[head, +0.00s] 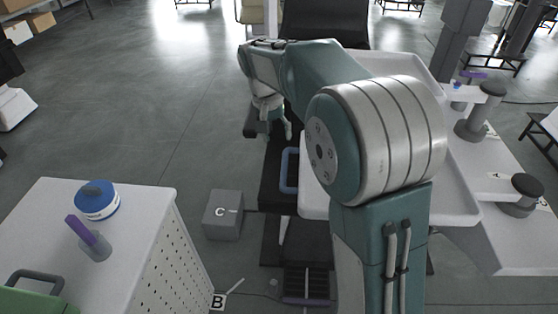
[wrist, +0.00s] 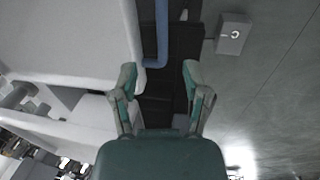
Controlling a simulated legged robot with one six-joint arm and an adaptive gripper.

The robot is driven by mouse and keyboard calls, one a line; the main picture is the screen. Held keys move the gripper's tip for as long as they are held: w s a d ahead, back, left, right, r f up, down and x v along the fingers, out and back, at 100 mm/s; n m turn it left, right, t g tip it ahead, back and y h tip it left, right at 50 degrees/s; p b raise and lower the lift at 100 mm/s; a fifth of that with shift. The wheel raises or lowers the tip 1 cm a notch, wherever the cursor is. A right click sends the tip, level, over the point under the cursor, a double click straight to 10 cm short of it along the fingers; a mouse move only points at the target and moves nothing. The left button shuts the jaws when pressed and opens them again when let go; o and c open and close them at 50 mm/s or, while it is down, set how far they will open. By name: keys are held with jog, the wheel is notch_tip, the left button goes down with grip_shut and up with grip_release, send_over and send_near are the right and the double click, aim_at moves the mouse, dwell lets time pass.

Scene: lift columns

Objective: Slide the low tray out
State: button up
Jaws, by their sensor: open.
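A blue bar handle (head: 289,170) stands at the edge of a dark low surface (head: 272,190), which may be the low tray. Most of that surface is hidden by my arm and a white tray-like body (head: 462,205). My gripper (head: 278,128) is beyond the handle in the head view, pointing down, open and empty. In the wrist view my gripper (wrist: 160,70) has its two fingers spread. The blue handle (wrist: 162,35) shows ahead of them, and its bent end is close to the gap between the fingertips, apart from both.
A white perforated cabinet (head: 130,215) with a blue-and-white round item (head: 97,201) is at lower left. The floor between is clear.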

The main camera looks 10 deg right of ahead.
aim_at(284, 167)
jog(key=f, duration=0.3)
jog(key=d+f, duration=0.1)
jog(key=f, duration=0.7)
jog(key=shift+d+f, duration=0.1)
jog(key=shift+d, duration=0.3)
grip_shut()
